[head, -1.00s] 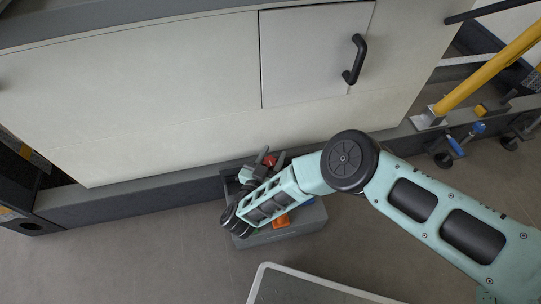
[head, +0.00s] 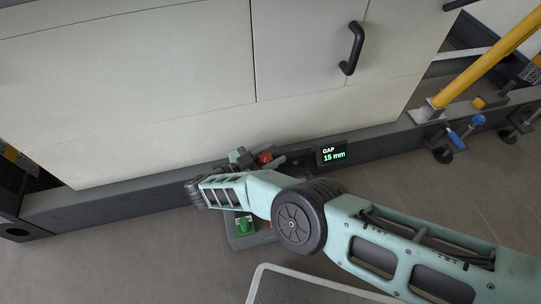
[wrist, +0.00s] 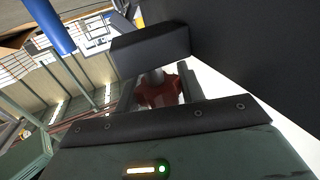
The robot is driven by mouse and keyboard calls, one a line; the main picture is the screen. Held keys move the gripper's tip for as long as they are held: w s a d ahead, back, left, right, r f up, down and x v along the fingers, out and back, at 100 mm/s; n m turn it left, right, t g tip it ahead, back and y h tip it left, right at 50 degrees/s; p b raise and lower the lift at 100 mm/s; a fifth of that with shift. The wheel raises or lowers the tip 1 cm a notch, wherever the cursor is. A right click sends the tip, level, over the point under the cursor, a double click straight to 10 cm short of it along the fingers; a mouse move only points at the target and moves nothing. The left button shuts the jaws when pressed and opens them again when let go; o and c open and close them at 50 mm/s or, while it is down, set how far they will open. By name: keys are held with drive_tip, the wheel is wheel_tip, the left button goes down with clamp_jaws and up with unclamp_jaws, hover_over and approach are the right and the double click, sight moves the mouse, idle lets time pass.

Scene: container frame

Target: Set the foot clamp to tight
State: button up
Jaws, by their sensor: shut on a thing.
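A red star-shaped knob (head: 265,157) sits low at the frame's base rail, below the pale panel. In the wrist view the red knob (wrist: 160,92) is between the two dark fingers. My gripper (head: 259,159) is shut on the knob; it fills the middle of the wrist view (wrist: 158,84). The knob's shaft and mount are mostly hidden by my fingers and arm. A small display (head: 332,154) just right of the knob reads "GAP 15 mm". I cannot read any tight or loose marking on the clamp.
A grey box (head: 243,240) with a green knob (head: 245,224) stands on the floor under my arm. A cabinet door with a black handle (head: 352,48) is above. Blue-handled hardware (head: 466,129) and a yellow post (head: 485,66) are at right.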

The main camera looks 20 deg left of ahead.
drive_tip(key=shift+d+m+g+h, duration=0.1)
drive_tip(key=shift+m+g+h, duration=0.3)
drive_tip(key=shift+h, duration=0.1)
idle(0.3)
drive_tip(key=o, duration=1)
drive_tip(key=shift+c, duration=0.2)
